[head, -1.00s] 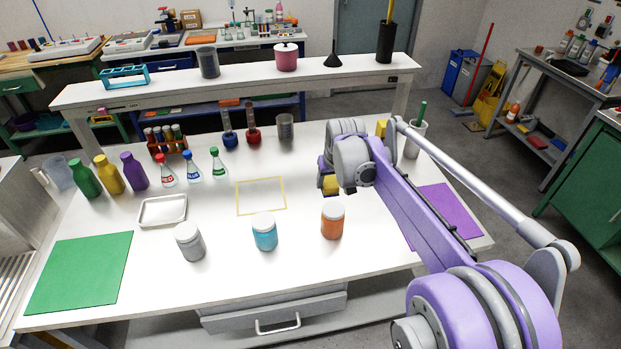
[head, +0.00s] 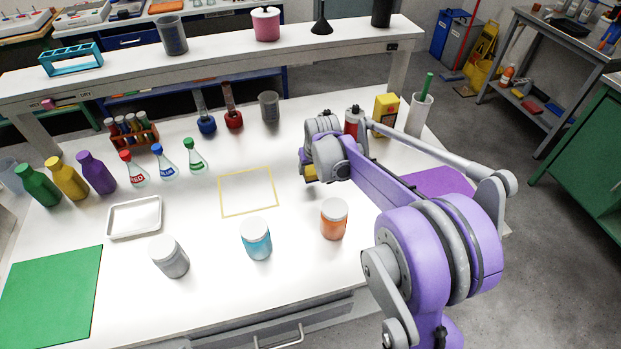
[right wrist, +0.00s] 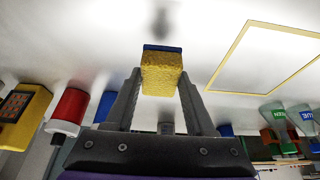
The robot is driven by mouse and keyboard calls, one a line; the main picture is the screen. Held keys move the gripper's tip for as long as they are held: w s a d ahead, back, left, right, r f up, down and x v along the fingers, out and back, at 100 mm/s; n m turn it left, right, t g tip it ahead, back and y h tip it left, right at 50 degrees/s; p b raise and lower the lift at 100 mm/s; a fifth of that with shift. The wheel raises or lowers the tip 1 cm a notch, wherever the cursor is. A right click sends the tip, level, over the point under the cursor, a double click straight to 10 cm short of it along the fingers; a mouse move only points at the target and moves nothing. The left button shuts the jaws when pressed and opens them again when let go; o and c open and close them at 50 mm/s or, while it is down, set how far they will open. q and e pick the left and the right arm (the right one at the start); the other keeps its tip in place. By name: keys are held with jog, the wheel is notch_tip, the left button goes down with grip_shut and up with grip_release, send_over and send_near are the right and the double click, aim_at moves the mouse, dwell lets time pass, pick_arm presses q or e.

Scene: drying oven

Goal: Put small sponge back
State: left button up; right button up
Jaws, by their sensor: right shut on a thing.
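My right gripper (right wrist: 159,80) is shut on the small sponge (right wrist: 162,70), which is yellow with a blue layer. In the head view the sponge (head: 310,173) is a small yellow patch, partly hidden by my right gripper (head: 306,168). It appears to be held above the white table, right of a yellow rectangular outline. The outline (head: 221,196) is bare inside, and it also shows at the upper right of the right wrist view (right wrist: 229,55). My left gripper is not in view.
An orange-labelled jar (head: 333,222) and a blue jar (head: 256,240) stand in front of the outline. A yellow box (head: 386,112) and a white cup (head: 418,115) stand behind my right arm. Coloured flasks and a metal tray (head: 110,225) are to the left.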

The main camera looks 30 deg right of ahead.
aim_at(311, 178)
jog(key=shift+f, duration=2.05)
jog(key=shift+f, duration=0.1)
jog(key=o, duration=1.3)
jog(key=v, duration=1.2)
jog(key=s+a+f+n, duration=0.1)
jog(key=s+a, duration=0.3)
jog(key=s, duration=0.4)
jog(key=s+a+f+n, duration=0.1)
jog(key=s+a+f, duration=0.2)
jog(key=s+a, duration=0.2)
jog(key=s+a+f+y, duration=0.1)
jog(key=s+a, duration=0.4)
jog(key=s, duration=0.7)
jog(key=shift+f+n+t+p, duration=0.3)
jog(key=shift+f+n+t, duration=0.1)
jog(key=shift+f, duration=0.15)
